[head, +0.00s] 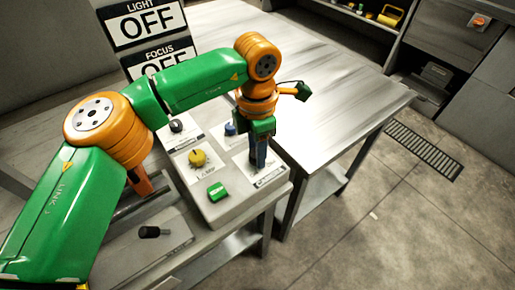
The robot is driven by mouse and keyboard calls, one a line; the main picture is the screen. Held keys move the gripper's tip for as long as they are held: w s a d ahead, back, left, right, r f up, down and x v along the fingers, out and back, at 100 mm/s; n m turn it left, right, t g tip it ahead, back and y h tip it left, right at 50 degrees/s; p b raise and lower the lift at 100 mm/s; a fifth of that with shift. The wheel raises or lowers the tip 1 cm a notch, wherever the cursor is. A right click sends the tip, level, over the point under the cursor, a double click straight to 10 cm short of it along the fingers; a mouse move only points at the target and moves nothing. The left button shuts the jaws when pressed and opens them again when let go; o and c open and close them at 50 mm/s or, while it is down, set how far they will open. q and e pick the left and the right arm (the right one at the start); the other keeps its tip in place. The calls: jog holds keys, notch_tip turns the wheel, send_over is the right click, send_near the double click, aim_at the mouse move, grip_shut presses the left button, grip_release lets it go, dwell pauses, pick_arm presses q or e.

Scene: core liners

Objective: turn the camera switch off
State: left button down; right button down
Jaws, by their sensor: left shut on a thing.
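A grey control box (223,212) stands on the metal bench. It carries a black knob (177,125), a blue knob (230,129), a yellow knob (198,158) and a green switch (217,191), each on a white label. My left gripper (258,160) points down onto the white label (270,178) at the box's right front corner, whose small print seems to read CAMERA. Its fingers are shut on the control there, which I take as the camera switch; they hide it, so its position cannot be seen. My right gripper is out of view.
Signs behind the box read LIGHT OFF (143,21) and FOCUS OFF, the latter partly covered by my left arm. A black-handled lever (150,232) lies left of the box. A bare metal table (335,85) stands at right, with open floor beyond.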

pick_arm(q)
jog(key=shift+c, duration=2.3)
grip_release()
notch_tip(320, 180, up, 7)
jog(key=shift+s+r, duration=0.1)
